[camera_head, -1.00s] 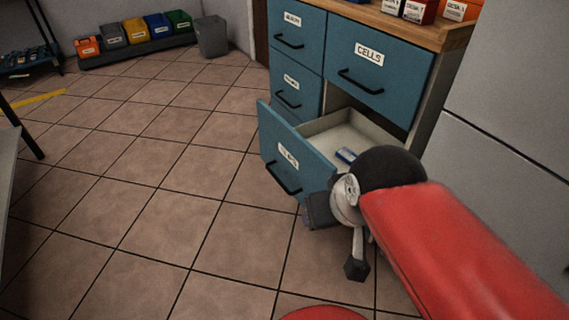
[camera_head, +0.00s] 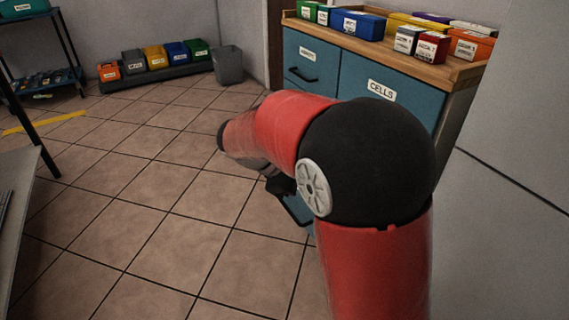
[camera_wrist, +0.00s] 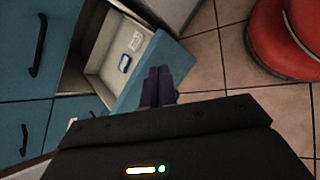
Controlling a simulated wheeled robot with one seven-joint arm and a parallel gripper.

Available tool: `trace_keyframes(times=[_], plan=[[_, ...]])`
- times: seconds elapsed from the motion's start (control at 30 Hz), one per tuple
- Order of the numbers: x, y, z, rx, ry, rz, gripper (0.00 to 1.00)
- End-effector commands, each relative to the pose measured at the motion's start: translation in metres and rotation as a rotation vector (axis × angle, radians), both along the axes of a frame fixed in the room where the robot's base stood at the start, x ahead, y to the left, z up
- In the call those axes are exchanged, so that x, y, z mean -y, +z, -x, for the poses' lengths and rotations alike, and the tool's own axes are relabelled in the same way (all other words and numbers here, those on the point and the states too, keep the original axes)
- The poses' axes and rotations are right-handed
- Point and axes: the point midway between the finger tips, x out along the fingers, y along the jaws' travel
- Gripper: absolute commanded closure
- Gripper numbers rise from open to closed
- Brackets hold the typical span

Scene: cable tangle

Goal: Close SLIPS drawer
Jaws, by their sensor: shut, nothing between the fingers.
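The blue drawer (camera_wrist: 165,62) stands pulled open in the wrist view, with a pale inside. A small blue-and-white item (camera_wrist: 125,63) and a white tag-like piece (camera_wrist: 136,41) lie in it. Its label is not readable now. In the head view my arm hides most of the drawer; only a blue piece of its front (camera_head: 297,208) shows below the arm. My gripper (camera_wrist: 160,78) is shut and empty, with its fingers at the outer side of the drawer front. I cannot tell whether they touch it.
The cabinet's CELLS drawer (camera_head: 382,90) and the drawer to its left (camera_head: 304,66) are shut. Several small boxes stand on the wooden top (camera_head: 340,39). Open tiled floor (camera_head: 150,215) lies left of the cabinet. A table edge (camera_head: 22,200) is at far left.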

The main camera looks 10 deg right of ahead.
Motion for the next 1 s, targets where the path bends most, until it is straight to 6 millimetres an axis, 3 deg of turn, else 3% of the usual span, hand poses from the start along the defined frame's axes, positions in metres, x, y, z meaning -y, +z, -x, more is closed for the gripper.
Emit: trace_keyframes(times=[0.1, 0.3, 0.5, 0.6, 0.77, 1.0], plan=[[-0.024, -0.017, -0.039, -0.121, 0.138, 0.198, 1.00], [-0.076, -0.044, -0.092, -0.277, 0.336, 0.539, 1.00], [-0.121, -0.066, -0.117, -0.356, 0.452, 0.779, 1.00], [-0.131, -0.071, -0.122, -0.369, 0.474, 0.833, 1.00], [-0.125, -0.072, -0.126, -0.375, 0.479, 0.852, 1.00], [-0.082, -0.071, -0.139, -0.376, 0.476, 0.846, 1.00]])
